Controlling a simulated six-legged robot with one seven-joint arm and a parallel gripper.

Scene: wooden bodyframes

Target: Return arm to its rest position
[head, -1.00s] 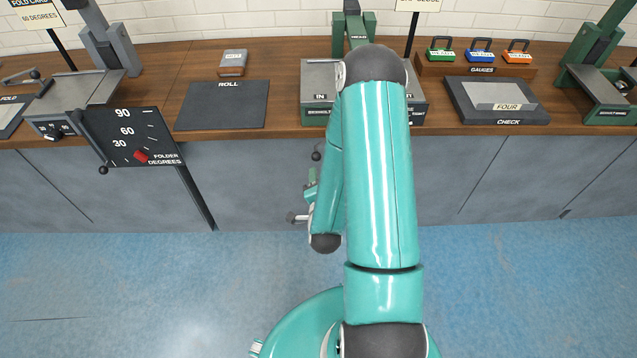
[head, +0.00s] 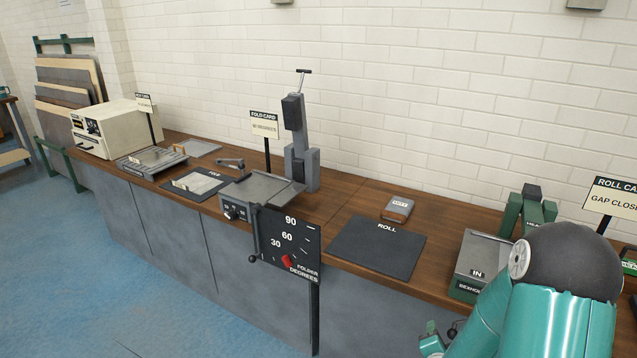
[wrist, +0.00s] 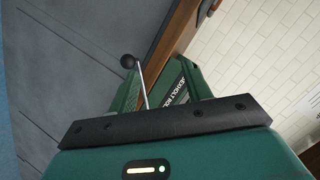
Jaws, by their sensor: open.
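My teal arm fills the lower right of the head view, folded over in front of the bench.
The wooden bench (head: 340,200) runs along the white brick wall. On it are a black ROLL mat (head: 376,247), a small grey block (head: 398,208), and a folder (head: 262,188) with a degree dial (head: 290,246). A cream machine (head: 110,128) stands far left. The blue floor (head: 75,245) is clear.

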